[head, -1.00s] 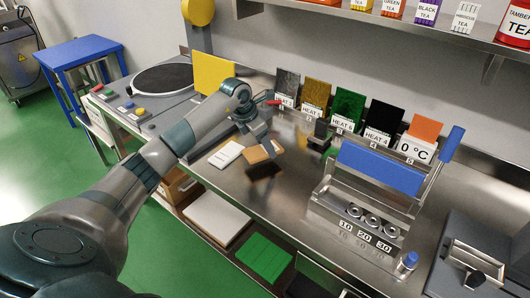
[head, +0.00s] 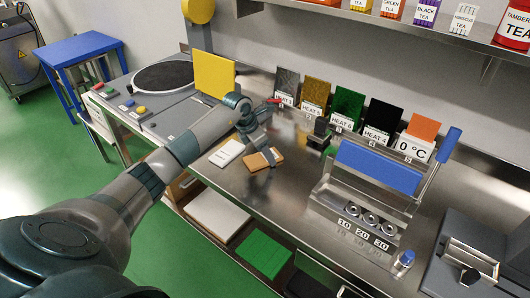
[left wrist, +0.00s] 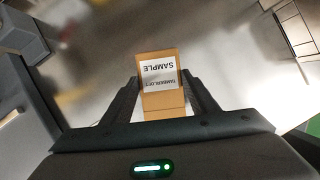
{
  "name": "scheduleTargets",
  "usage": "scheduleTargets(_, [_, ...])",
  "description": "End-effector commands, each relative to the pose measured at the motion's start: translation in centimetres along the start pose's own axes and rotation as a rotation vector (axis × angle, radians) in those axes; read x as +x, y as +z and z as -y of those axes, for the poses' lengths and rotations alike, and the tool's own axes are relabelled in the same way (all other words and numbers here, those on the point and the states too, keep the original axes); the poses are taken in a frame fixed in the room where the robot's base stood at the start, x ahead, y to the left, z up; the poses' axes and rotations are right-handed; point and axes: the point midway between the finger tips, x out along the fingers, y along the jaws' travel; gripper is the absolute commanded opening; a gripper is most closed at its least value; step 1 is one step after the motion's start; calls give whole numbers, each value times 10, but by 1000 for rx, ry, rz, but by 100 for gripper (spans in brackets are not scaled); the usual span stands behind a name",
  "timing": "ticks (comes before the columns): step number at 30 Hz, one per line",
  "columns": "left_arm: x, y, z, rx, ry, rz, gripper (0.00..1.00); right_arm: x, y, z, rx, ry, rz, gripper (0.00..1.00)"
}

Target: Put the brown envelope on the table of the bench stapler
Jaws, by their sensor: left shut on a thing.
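The brown envelope (head: 277,154) shows in the head view over the steel bench, low, beside a white pad. In the left wrist view the envelope (left wrist: 163,101) stands between my fingers, with a white label reading SAMPLE. My left gripper (head: 266,158) is shut on it; it also shows in the left wrist view (left wrist: 163,88). Whether the envelope touches the bench I cannot tell. A small dark device (head: 319,134) stands to the right of the gripper; I cannot tell whether it is the bench stapler. My right gripper is out of view.
The white pad (head: 227,153) lies left of the envelope. HEAT cards (head: 348,113) line the back. A blue-lidded device (head: 378,167) stands to the right, with a grey machine (head: 470,250) beyond it. Bare bench (head: 285,195) lies in front of the envelope.

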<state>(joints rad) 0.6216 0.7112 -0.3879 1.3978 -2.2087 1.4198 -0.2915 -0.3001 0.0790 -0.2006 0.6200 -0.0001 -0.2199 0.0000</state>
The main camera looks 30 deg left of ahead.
Motion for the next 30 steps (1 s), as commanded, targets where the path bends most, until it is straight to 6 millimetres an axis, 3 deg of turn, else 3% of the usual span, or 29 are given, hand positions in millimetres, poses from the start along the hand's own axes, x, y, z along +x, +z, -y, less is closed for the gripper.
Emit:
scheduleTargets(1, [0, 0, 0, 0, 0, 0, 61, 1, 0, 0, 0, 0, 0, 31])
scheduleTargets(3, [0, 0, 0, 0, 0, 0, 72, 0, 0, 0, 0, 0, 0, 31])
scheduleTargets(17, [-4, 1, 0, 0, 1, 1, 72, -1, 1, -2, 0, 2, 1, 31])
scheduleTargets(23, [-25, 0, -2, 2, 4, 1, 72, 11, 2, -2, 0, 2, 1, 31])
scheduleTargets(30, [-67, 0, -2, 2, 5, 2, 72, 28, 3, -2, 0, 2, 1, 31])
